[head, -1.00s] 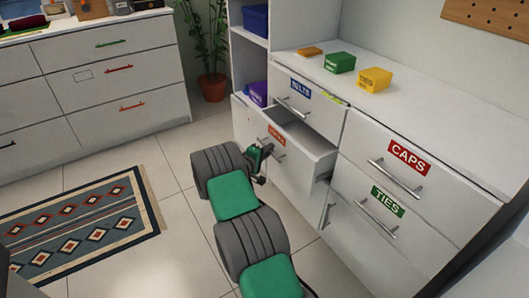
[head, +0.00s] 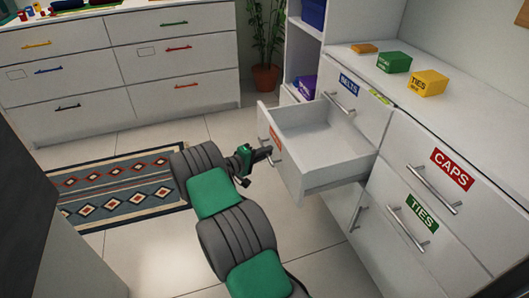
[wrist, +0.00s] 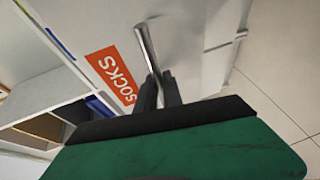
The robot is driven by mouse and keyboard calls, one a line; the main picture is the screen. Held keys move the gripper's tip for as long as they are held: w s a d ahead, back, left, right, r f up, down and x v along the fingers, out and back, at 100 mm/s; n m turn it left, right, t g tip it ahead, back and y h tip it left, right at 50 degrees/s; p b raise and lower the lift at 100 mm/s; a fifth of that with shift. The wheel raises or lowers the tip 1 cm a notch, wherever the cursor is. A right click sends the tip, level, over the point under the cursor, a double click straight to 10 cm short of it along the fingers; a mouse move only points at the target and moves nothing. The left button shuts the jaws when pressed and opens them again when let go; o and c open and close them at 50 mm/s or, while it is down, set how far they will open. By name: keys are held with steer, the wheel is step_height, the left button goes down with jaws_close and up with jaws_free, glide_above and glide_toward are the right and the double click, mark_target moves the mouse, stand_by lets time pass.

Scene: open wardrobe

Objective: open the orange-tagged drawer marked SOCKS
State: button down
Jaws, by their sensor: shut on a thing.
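The SOCKS drawer (head: 320,140) is pulled well out in the head view, and its inside looks empty. Its orange tag (wrist: 112,75) shows in the wrist view, beside the drawer's metal bar handle (wrist: 147,47). My gripper (head: 266,154) is at the drawer front. In the wrist view its two dark fingers (wrist: 160,88) are closed around the lower part of the handle. In the head view the gripper hides part of the handle.
The BELTS drawer (head: 355,100) above, and the CAPS (head: 447,180) and TIES (head: 412,222) drawers at right, are shut. Small boxes stand on the cabinet top. A patterned rug (head: 125,190) lies at left; tiled floor is clear around it.

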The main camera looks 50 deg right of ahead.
steer(key=c, duration=1.8)
jaws_free()
steer(key=shift+w, duration=0.1)
steer(key=shift+o, duration=0.2)
steer(key=shift+a, duration=0.1)
steer(key=a+r+p, duration=0.1)
steer(key=a+p, duration=0.1)
steer(key=a, duration=0.5)
steer(key=shift+w+a+r, duration=0.2)
steer(key=shift+w+a, duration=0.05)
steer(key=shift+a, duration=0.05)
